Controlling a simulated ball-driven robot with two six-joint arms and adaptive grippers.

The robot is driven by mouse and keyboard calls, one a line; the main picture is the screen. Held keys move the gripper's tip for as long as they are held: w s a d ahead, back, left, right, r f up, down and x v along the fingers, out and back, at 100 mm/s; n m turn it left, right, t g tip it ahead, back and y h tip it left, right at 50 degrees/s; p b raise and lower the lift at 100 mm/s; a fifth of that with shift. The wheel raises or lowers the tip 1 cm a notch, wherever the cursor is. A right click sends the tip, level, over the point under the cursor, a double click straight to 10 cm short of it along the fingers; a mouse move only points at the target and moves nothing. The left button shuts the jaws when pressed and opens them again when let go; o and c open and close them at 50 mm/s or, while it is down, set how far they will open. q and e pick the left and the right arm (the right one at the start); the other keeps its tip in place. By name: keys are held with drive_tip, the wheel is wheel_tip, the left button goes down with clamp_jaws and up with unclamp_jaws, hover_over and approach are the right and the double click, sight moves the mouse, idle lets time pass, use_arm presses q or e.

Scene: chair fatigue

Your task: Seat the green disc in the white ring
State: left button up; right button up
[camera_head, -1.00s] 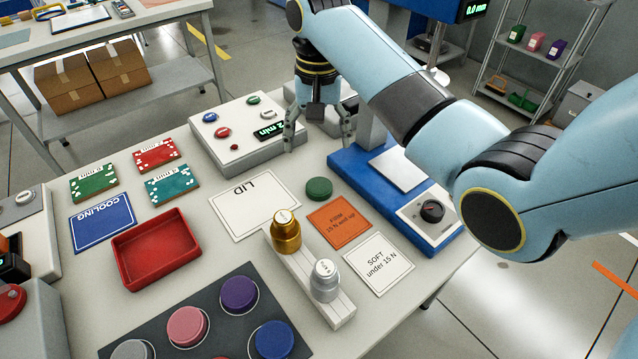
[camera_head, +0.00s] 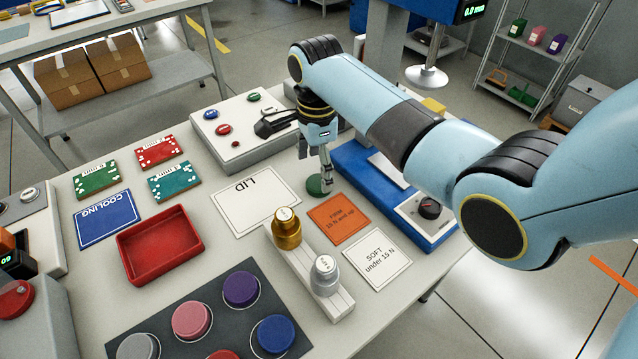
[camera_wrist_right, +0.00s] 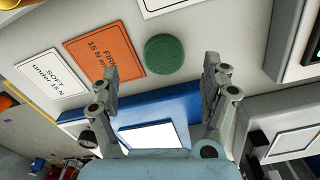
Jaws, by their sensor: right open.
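The green disc (camera_head: 317,186) lies on the table beside the orange FIRM card. It also shows in the right wrist view (camera_wrist_right: 164,54), flat and uncovered. My right gripper (camera_head: 324,172) is just above the disc, pointing down, and partly hides it in the head view. In the wrist view its fingers (camera_wrist_right: 160,74) are spread wide, with the disc between and a little beyond the tips, and nothing is held. Thin white rings surround the discs on the dark mat (camera_head: 180,301); an empty white ring is not visible. My left gripper is out of view.
The blue machine base (camera_head: 346,152) is close to the gripper on its right. A gold weight (camera_head: 286,230) and a silver weight (camera_head: 325,272) stand on a white block. A red tray (camera_head: 156,250) stands left.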

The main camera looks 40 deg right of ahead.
sight(318, 182)
drive_tip(key=f, duration=0.4)
drive_tip(key=shift+w+d+f, duration=0.2)
drive_tip(key=shift+f, duration=0.2)
drive_tip(key=shift+r, duration=0.15)
drive_tip(key=c, duration=1.4)
